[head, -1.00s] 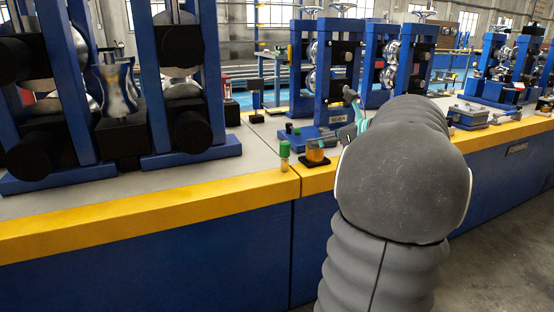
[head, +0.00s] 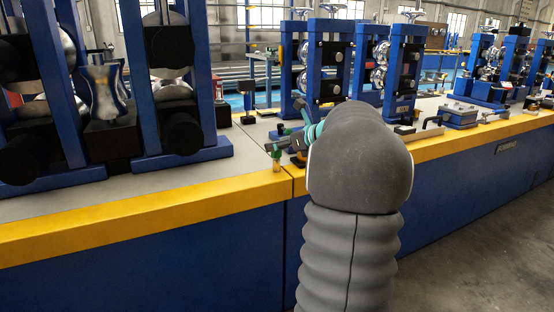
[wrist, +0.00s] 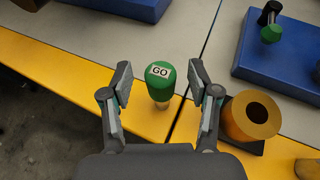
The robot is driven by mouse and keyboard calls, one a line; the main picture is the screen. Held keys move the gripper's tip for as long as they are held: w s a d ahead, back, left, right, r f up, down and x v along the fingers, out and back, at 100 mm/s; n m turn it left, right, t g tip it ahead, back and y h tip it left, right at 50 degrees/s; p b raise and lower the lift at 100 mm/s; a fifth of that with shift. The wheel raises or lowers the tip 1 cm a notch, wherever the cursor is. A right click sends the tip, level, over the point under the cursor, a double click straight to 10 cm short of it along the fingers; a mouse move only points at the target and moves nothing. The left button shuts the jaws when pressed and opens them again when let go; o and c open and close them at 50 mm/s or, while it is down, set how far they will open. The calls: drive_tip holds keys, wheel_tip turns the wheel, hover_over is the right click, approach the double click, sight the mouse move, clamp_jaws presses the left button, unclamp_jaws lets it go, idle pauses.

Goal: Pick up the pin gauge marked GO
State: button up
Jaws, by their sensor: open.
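The pin gauge marked GO (wrist: 160,78) stands upright on the yellow bench edge in the wrist view. It has a green cap with a white GO label on top. It also shows small in the head view (head: 276,163). My gripper (wrist: 160,82) is open, with one finger on each side of the green cap and a gap on both sides. In the head view my gripper (head: 276,150) is at the gauge, partly hidden by my arm. The gauge's lower part is largely hidden below its cap in the wrist view.
An orange-brown ring (wrist: 250,116) on a dark base stands just right of my right finger. A blue plate (wrist: 285,65) with a green-headed part lies farther right. Blue roll stands (head: 185,100) rise on the left.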

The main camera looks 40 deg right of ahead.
drive_tip(key=shift+w+a+f, duration=0.1)
drive_tip(key=shift+w+f, duration=0.2)
drive_tip(key=shift+w, duration=0.3)
clamp_jaws()
drive_tip(key=shift+r, duration=0.1)
